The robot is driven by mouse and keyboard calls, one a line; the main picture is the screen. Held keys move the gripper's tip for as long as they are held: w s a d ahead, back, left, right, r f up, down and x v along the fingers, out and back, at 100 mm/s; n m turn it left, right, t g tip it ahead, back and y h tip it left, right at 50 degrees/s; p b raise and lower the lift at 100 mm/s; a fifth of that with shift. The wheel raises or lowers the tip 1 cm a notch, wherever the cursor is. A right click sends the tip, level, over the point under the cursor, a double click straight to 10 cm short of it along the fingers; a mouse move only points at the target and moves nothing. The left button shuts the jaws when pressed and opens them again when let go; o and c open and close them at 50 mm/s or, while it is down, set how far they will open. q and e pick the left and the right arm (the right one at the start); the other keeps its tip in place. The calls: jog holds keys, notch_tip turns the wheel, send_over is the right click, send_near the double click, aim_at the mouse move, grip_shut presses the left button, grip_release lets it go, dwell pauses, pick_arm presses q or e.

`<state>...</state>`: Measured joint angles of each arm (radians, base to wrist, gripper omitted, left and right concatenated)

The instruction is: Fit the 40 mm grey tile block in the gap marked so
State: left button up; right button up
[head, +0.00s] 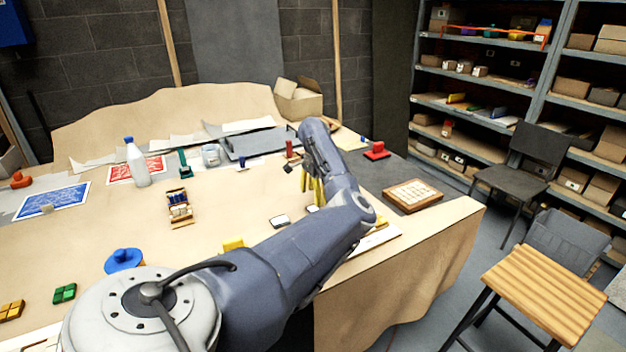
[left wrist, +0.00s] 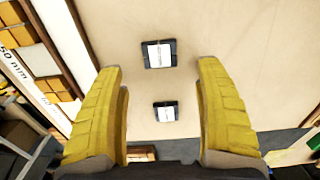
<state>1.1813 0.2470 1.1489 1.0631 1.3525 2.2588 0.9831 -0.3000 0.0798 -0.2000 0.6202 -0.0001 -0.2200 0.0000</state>
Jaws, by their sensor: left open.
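Two small blocks with dark grey edges and pale labelled tops lie on the table: one (head: 280,221) left of my left gripper, the other (head: 312,209) just below its fingers. In the left wrist view, two such blocks lie between my fingers, one farther up (left wrist: 160,54) and one lower (left wrist: 166,111). Their labels are too small to read. My left gripper (head: 314,190) is open and empty above the table. A white-edged panel with orange tiles (left wrist: 66,92) and a "50 mm" marking shows at left of the wrist view. No 40 mm gap mark is readable. My right gripper is unseen.
My left arm hides part of the table and a white panel (head: 376,240). A yellow block (head: 233,244), a blue round object (head: 124,260) and a bottle (head: 138,163) stand to the left. A framed board (head: 413,195) lies near the right edge. Bare table lies between.

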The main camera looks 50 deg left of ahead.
aim_at(314, 208)
pick_arm(q)
jog(key=shift+f, duration=2.9)
jog(key=c, duration=1.3)
